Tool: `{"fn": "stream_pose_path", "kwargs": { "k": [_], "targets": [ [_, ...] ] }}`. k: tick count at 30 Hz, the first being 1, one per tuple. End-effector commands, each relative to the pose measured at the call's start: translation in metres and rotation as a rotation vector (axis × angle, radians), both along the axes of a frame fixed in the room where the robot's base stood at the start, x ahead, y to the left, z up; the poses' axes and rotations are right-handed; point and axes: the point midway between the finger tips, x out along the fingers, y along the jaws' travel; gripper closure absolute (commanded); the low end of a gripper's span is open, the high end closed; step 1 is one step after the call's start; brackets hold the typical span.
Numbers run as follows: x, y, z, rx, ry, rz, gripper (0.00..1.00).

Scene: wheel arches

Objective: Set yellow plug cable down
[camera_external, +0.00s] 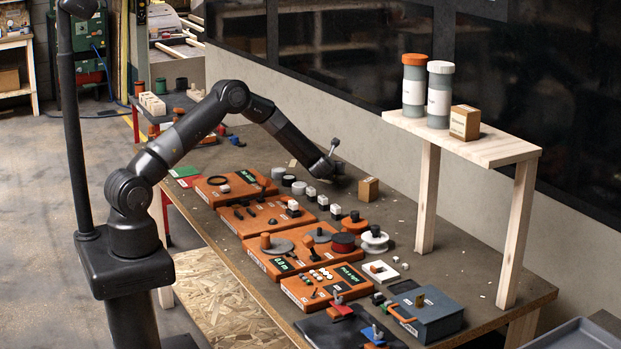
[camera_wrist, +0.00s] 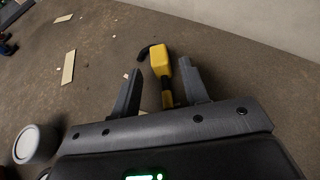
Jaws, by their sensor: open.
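The yellow plug (camera_wrist: 160,58) with its short dark cable end lies on the brown bench top in the wrist view. My gripper (camera_wrist: 158,85) is open, with one dark finger on each side of the plug's lower part and visible gaps between. The plug appears to rest on the surface; I cannot tell whether either finger touches it. In the external view my gripper (camera_external: 334,160) is low over the back of the bench, and the plug cannot be made out there.
A grey-white round container (camera_wrist: 36,143) stands left of my gripper. Thin wooden strips (camera_wrist: 68,67) lie farther left. A cardboard box (camera_external: 368,189) stands right of my gripper, and orange control panels (camera_external: 266,215) fill the bench front. The wall runs behind.

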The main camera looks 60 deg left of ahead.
Motion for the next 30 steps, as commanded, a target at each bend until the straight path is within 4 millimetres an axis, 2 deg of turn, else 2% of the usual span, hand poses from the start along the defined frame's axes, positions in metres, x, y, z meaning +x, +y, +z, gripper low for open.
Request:
{"fn": "stream_pose_path", "kwargs": {
  "k": [3, 10, 19, 22, 26, 30],
  "targets": [
    [-0.018, -0.020, 0.012, 0.000, 0.000, -0.003, 0.59],
    [-0.045, -0.046, 0.027, 0.000, 0.000, -0.002, 0.59],
    [-0.056, -0.057, 0.033, 0.000, 0.000, -0.002, 0.59],
    [-0.054, -0.060, 0.043, 0.017, 0.011, -0.036, 0.59],
    [-0.053, -0.077, 0.079, 0.095, 0.072, -0.184, 0.59],
    [-0.061, -0.109, 0.136, 0.266, 0.182, -0.441, 0.59]
  ]
}}
